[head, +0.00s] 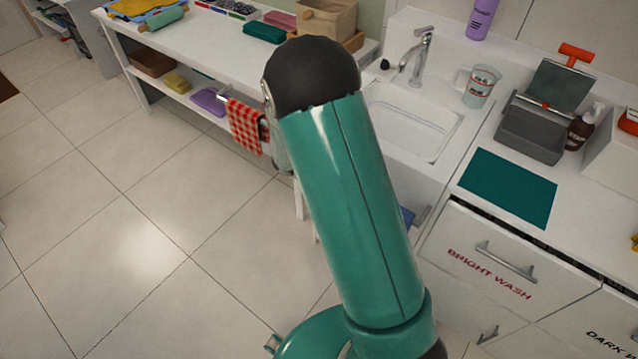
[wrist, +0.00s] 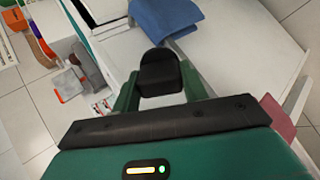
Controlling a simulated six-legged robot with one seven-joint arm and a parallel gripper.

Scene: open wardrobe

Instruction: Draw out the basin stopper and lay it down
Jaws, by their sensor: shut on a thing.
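My gripper (wrist: 158,88) shows in the wrist view, its green fingers closed on a dark, round-topped thing (wrist: 160,72), which I take for the basin stopper. It hides the fingertips' contact with it. In the head view my own arm covers the gripper and the held thing. The white basin (head: 445,128) stands right of my arm in the head view, partly hidden by it. Its visible floor looks empty; I cannot see the drain.
The tap (head: 418,58) rises behind the basin, with a small dark round item (head: 385,63) left of it. A clear jug (head: 481,86) and grey caddy (head: 532,130) stand to the right. The teal mat (head: 508,186) is bare. A blue cloth (wrist: 165,14) shows in the wrist view.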

